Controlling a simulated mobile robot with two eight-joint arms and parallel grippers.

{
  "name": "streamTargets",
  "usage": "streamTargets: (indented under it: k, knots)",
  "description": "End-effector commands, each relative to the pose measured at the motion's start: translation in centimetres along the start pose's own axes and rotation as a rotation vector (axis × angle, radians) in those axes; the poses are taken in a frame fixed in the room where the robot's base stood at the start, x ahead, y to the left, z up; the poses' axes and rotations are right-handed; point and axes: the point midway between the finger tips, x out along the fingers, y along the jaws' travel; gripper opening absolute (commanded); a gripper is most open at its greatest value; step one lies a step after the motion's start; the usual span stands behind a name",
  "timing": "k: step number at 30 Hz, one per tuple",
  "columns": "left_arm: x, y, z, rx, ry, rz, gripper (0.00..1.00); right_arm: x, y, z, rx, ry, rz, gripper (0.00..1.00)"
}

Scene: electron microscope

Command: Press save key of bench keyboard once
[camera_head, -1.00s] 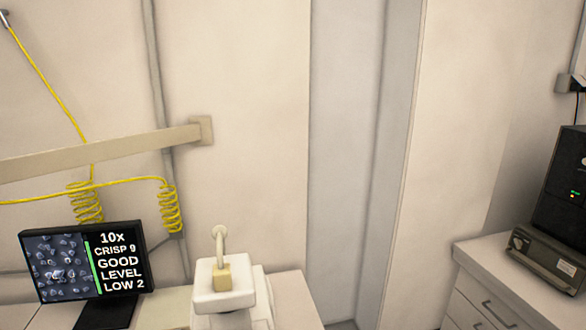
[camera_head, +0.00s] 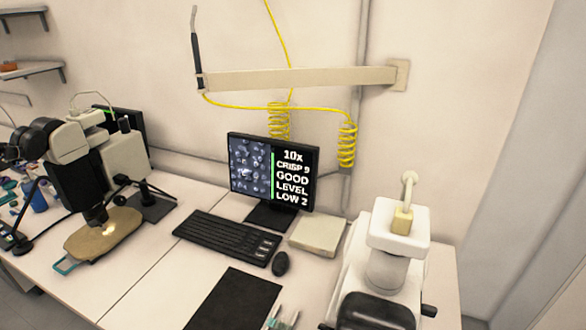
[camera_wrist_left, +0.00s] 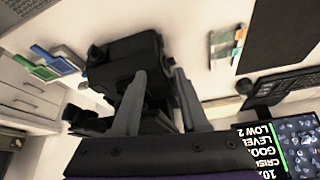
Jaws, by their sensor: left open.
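The black bench keyboard (camera_head: 226,237) lies on the bench in front of the monitor. A few larger keys with pale marks (camera_head: 266,246) sit at its right end; their labels are too small to read, so I cannot tell which is save. Part of a dark keyboard-like shape (camera_wrist_left: 285,87) shows at the right of the left wrist view. My left gripper (camera_wrist_left: 160,72) is open and empty, its two grey fingers apart, in front of a black instrument (camera_wrist_left: 125,65). It is not seen in the head view. My right gripper is in no view.
The monitor (camera_head: 273,172) stands behind the keyboard, with a mouse (camera_head: 281,263) and a pale box (camera_head: 318,235) to its right. A dark mat (camera_head: 233,300) lies in front. A white instrument (camera_head: 385,270) stands right, a microscope (camera_head: 100,165) left.

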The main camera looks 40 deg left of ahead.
Motion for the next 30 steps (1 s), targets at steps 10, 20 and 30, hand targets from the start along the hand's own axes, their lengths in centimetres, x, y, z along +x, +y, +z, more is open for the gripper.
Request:
streamTargets:
  k: [10,20,30]
  knots:
    - [0.0,0.0,0.0,0.0,0.0,0.0,0.13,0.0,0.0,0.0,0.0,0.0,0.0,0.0]
    - [0.0,0.0,0.0,0.0,0.0,0.0,0.0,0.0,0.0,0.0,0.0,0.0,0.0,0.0]
    - [0.0,0.0,0.0,0.0,0.0,0.0,0.0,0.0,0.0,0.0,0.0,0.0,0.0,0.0]
